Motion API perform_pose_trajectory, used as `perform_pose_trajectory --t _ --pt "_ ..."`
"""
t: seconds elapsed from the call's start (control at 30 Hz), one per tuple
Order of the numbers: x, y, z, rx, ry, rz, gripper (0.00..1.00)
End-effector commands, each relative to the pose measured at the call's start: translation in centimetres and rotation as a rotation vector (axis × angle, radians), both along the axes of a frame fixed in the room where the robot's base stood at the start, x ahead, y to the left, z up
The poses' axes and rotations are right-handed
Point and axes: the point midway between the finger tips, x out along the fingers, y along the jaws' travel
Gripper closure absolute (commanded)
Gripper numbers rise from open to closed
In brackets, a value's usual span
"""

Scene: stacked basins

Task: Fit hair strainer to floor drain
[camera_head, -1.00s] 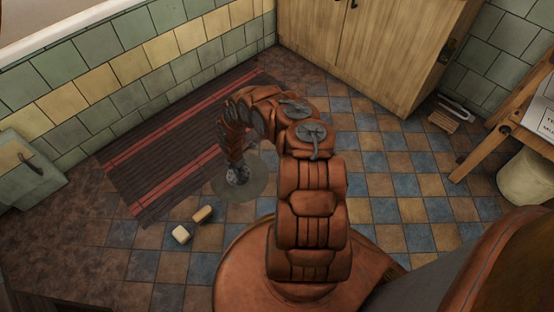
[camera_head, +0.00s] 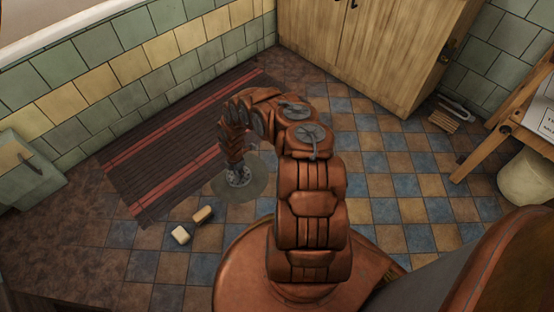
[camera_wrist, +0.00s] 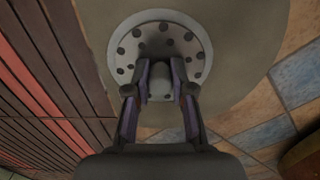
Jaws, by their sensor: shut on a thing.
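The hair strainer (camera_wrist: 182,50) is a pale grey round disc with dark holes and a short upright knob in the middle. My gripper (camera_wrist: 160,84) is shut on that knob, one finger on each side. In the head view the strainer (camera_head: 238,181) is small and lies under my gripper (camera_head: 236,168), over the grey-green round patch (camera_head: 259,188) of floor. The floor drain cannot be told apart; it may be hidden under the disc. I cannot tell whether the disc is seated or slightly above the floor.
A dark slatted mat with red stripes (camera_head: 150,172) lies just left of the round patch. Two small blocks, one cream (camera_head: 180,235) and one tan (camera_head: 203,215), lie in front. A wooden cabinet (camera_head: 400,50) stands behind.

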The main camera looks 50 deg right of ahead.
Motion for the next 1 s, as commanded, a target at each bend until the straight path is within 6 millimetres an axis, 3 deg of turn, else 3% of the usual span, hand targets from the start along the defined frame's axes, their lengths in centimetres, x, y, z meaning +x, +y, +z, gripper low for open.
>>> perform_pose_trajectory --t 0.1,0.13,0.4,0.77,1.0 --pt "0.0 0.0 -0.1 0.0 0.0 0.0 1.0" --pt "0.0 0.0 -0.1 0.0 0.0 0.0 0.76" --pt "0.0 0.0 -0.1 0.0 0.0 0.0 0.48" --pt "0.0 0.0 0.1 0.0 0.0 0.0 0.48" --pt "0.1 0.0 1.9 0.0 -0.001 0.001 0.48"
